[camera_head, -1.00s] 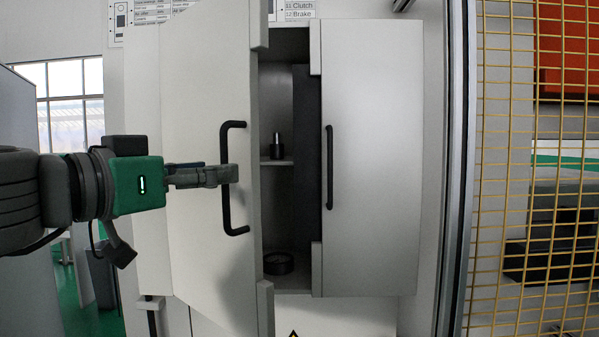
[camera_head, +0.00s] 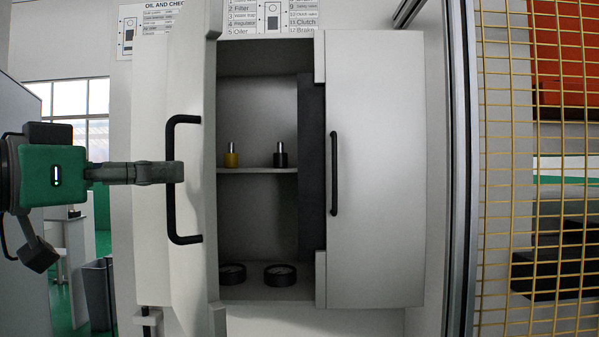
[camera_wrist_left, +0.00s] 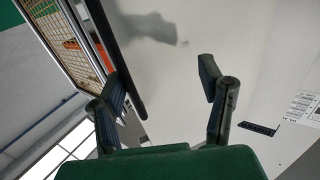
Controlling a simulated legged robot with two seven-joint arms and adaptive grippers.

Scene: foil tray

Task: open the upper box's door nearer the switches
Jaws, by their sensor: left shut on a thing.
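The cabinet's left door (camera_head: 150,105) stands open, swung out toward the left, and shows the inside. Its black bar handle (camera_head: 171,218) is upright on the door's face. In the left wrist view, the handle (camera_wrist_left: 118,55) runs past my left gripper's fingers (camera_wrist_left: 163,80), close to the left one. The right door (camera_head: 380,170), with its own black handle (camera_head: 334,175), covers the right half of the cabinet. My right gripper and the switches are not in view.
Inside, a shelf (camera_head: 255,170) holds a yellow-based part (camera_head: 232,158) and a black-based part (camera_head: 280,157). Two round black parts (camera_head: 280,275) lie on the cabinet floor. A yellow mesh fence (camera_head: 535,180) stands at the right. A grey bin (camera_head: 98,290) is at lower left.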

